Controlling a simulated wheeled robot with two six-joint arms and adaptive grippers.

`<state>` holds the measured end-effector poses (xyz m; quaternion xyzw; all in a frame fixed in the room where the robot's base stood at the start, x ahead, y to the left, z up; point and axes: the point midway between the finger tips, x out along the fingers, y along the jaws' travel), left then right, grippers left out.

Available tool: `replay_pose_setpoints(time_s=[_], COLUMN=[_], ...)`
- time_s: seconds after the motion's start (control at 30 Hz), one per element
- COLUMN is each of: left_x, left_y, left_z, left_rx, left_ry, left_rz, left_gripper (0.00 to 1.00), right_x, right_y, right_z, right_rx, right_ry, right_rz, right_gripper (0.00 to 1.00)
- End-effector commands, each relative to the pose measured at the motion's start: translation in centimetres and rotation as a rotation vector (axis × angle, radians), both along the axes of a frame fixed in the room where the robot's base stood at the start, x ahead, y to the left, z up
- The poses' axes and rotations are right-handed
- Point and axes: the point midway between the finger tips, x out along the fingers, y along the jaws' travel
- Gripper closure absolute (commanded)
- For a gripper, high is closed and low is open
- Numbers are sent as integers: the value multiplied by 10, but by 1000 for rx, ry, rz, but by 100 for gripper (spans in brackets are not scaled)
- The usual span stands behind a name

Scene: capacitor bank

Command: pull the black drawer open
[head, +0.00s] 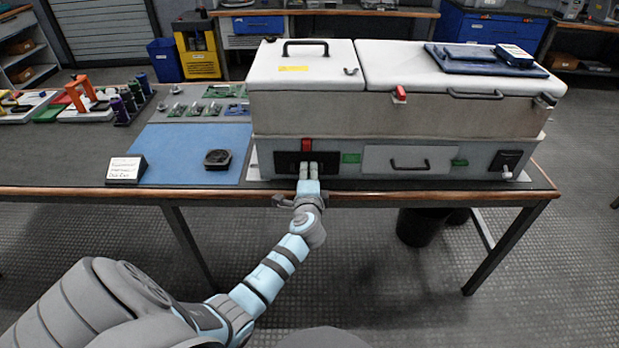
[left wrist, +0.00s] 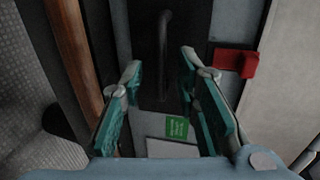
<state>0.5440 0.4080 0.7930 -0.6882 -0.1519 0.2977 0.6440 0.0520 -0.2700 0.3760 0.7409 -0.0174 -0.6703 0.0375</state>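The black drawer (head: 284,163) is a flat black front low on the left of the large grey cabinet, and it looks shut. In the left wrist view the black drawer front (left wrist: 145,25) fills the top middle, with its dark bar handle (left wrist: 164,50) standing out. My left gripper (head: 309,166) is in front of the drawer and hides part of it. In the left wrist view its teal-padded fingers (left wrist: 160,66) are spread, with the handle lined up between the tips. I see no finger touching the handle. My right gripper is not in view.
A red latch (head: 307,145) sits just above the drawer, close to the gripper. A grey drawer (head: 410,160) with its own handle is to the right. A small black tray (head: 217,159) lies on the blue mat (head: 190,140).

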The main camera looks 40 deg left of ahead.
Motion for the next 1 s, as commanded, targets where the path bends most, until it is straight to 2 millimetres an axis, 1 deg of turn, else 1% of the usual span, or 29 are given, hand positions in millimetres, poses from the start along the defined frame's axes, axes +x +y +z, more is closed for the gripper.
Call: replay_pose_setpoints(time_s=[0.03, 0.2, 0.47, 0.63, 0.67, 1.0], left_x=[6, 16, 17, 17, 17, 17], left_y=[4, 12, 13, 12, 12, 10], left_z=[-4, -5, -5, -5, -5, -5], left_rx=[2, -2, -2, -2, -3, -3], left_ry=[0, -1, -1, -1, 0, -1], left_rz=[1, -1, -1, -1, -1, -2], left_gripper=[71, 71, 71, 98, 100, 100], right_x=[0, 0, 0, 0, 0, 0], right_y=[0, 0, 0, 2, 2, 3], right_z=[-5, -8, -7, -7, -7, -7], right_rx=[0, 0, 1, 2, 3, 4], right_ry=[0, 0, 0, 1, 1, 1], right_rz=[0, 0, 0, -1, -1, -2], right_gripper=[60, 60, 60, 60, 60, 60])
